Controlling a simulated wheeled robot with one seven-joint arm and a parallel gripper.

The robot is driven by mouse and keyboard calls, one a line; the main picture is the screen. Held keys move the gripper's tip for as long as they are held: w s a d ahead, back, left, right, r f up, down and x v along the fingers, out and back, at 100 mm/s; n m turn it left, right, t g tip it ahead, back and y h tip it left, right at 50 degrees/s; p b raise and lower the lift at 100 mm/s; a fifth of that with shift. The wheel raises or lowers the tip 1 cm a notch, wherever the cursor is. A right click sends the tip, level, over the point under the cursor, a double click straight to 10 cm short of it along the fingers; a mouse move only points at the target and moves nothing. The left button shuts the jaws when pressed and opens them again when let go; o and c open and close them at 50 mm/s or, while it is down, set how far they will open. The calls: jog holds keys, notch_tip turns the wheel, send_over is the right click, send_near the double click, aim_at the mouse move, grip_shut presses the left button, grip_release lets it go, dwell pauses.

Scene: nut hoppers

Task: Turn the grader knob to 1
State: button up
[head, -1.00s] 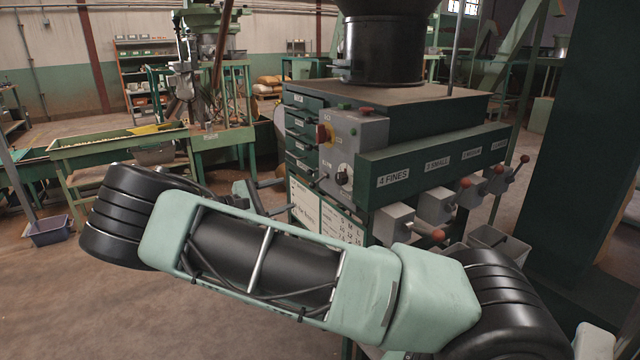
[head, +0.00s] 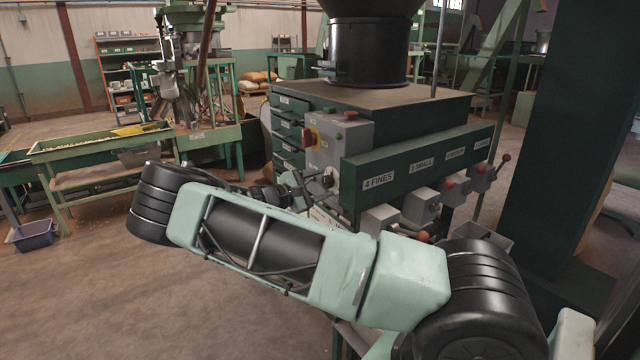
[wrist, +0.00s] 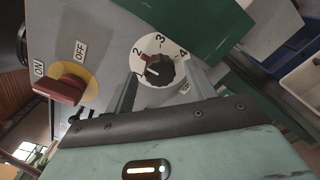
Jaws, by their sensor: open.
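The grader knob (wrist: 159,70) is a black fluted knob on a white dial, in the wrist view. A red mark lies at the knob's upper left, near the 2; the exact setting is hard to tell. My gripper (wrist: 161,78) is open, with one grey finger to either side of the knob's lower part. I cannot tell if they touch it. In the head view my gripper (head: 308,187) is at the grey control panel (head: 345,142) and partly covers the knob.
A red ON/OFF switch (wrist: 68,88) on a yellow disc sits left of the knob in the wrist view. In the head view a green beam (head: 420,163) labelled 4 FINES juts out right of the panel. Lever-topped grey boxes (head: 422,205) hang below it.

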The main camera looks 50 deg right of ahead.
jog(key=shift+d, duration=0.15)
jog(key=c, duration=1)
jog(key=shift+o, duration=0.2)
jog(key=shift+n, duration=0.3)
jog(key=n+p, duration=0.3)
jog(key=n, duration=0.1)
jog(key=shift+r, duration=0.15)
jog(key=n+p, duration=0.1)
jog(key=n, duration=0.2)
jog(key=shift+n+p, duration=0.95)
jog(key=shift+n, duration=1.05)
jog(key=shift+f+n, duration=0.2)
jog(key=shift+n, duration=0.1)
